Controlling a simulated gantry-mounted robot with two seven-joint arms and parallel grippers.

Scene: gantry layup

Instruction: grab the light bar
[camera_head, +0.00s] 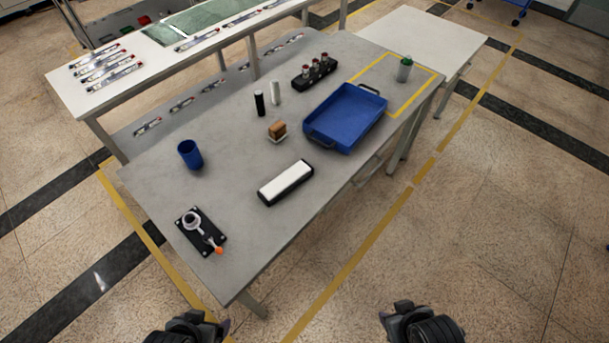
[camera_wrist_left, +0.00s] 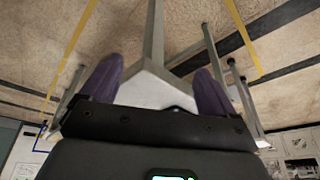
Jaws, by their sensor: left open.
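The light bar (camera_head: 286,183) is a white bar with black ends, lying diagonally on the grey table (camera_head: 240,225) near its front edge. Nothing touches it. My left gripper (camera_head: 203,322) is at the bottom edge of the head view, well short of the table and the bar. In the left wrist view its two purple fingers (camera_wrist_left: 158,70) are spread apart with nothing held between them. My right gripper (camera_head: 402,312) is at the bottom right, also away from the table; its fingers cannot be made out. The bar does not show in the left wrist view.
A blue cup (camera_head: 190,154) and a black plate with an orange-tipped lever (camera_head: 201,231) are to the left. Table surface around the bar is clear.

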